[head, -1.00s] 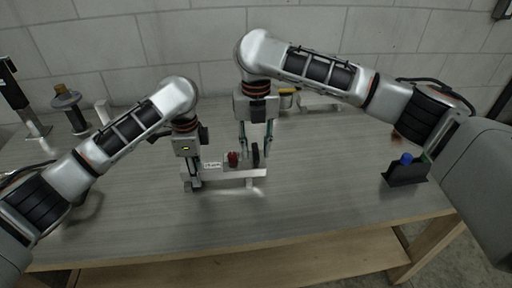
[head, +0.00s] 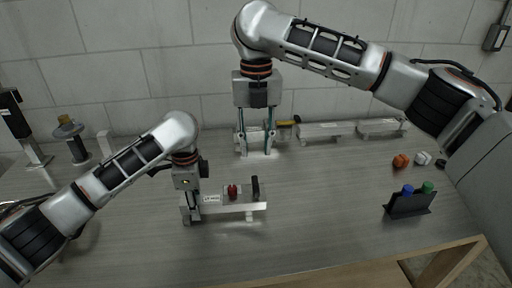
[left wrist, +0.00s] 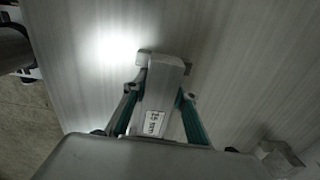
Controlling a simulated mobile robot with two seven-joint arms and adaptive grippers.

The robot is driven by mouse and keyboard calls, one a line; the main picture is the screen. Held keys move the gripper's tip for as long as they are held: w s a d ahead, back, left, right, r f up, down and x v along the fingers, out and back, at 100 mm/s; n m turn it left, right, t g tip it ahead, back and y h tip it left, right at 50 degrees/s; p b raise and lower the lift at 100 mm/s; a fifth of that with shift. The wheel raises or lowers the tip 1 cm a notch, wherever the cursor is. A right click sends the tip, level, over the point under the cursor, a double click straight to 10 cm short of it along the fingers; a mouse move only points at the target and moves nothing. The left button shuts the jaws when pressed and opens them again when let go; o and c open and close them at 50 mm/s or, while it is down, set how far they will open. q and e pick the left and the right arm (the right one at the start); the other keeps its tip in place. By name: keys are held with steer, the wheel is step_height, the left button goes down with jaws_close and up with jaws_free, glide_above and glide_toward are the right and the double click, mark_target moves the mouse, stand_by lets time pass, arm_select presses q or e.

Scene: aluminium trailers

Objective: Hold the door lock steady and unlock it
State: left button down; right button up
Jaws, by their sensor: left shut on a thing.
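The door lock is an aluminium bar (head: 237,207) on the table, with a white label, a red knob (head: 232,192) and an upright black piece (head: 255,187) near its right end. My left gripper (head: 190,214) is shut on the labelled left end of the bar. In the left wrist view its fingers (left wrist: 158,98) lie on both sides of the bar (left wrist: 165,66), with the label between them. My right gripper (head: 256,151) is open and apart from the lock, behind and above it, and I see nothing between its fingers.
Other aluminium pieces (head: 320,131) stand along the back wall, with a yellow-and-black item beside the right gripper. Orange (head: 400,160) and white small parts lie at the right. A black holder (head: 409,206) with blue and green tops stands nearer. The front middle is clear.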

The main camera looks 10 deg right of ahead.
arm_select(q)
steer(key=c, duration=1.6)
jaws_free()
steer(key=shift+o, duration=0.2)
